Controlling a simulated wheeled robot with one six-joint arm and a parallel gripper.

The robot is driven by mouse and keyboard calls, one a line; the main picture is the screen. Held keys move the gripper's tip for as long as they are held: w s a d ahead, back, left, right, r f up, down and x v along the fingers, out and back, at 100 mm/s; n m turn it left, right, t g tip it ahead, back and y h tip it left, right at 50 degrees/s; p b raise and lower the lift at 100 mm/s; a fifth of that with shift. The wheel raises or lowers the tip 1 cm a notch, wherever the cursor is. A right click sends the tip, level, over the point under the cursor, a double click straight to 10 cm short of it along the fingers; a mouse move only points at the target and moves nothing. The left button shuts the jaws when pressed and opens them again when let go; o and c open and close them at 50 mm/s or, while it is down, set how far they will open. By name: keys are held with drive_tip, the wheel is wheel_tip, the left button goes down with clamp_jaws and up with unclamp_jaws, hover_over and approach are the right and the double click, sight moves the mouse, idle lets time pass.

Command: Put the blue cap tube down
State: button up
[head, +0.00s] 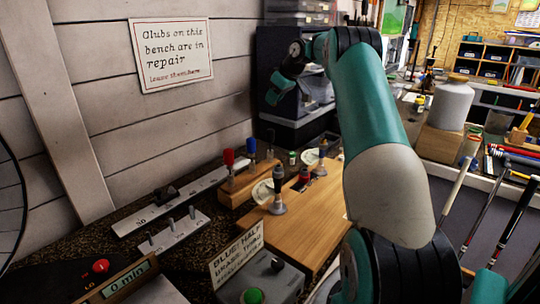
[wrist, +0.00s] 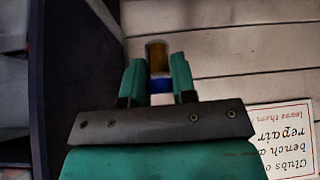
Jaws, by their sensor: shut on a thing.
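My gripper (wrist: 158,68) is shut on the blue cap tube (wrist: 157,54), with one teal finger on each side. The tube has a clear, amber-filled body and a blue cap (wrist: 160,86) close to the gripper's palm. In the wrist view, which shows the wall sign upside down, the tube is seen against the white plank wall. In the head view my gripper (head: 275,94) is raised above the back of the bench, by a dark cabinet. The tube cannot be made out there.
Below stand a wooden block (head: 236,188) with red- and blue-topped tools, a wooden board (head: 310,225), metal peg racks (head: 175,234) and a small green-capped bottle (head: 292,158). A sign (head: 237,256) and a green button (head: 252,295) are in front. The dark cabinet (wrist: 75,90) is close beside my gripper.

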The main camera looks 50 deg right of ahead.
wheel_tip(320, 180, down, 20)
drive_tip(key=shift+r+p, duration=0.25)
drive_tip(key=shift+p, duration=0.65)
drive_tip(key=shift+f, duration=0.1)
drive_tip(key=o, duration=0.9)
drive_tip(key=b+v, duration=0.2)
drive_tip(key=v, duration=1)
drive_tip(key=shift+s, duration=0.1)
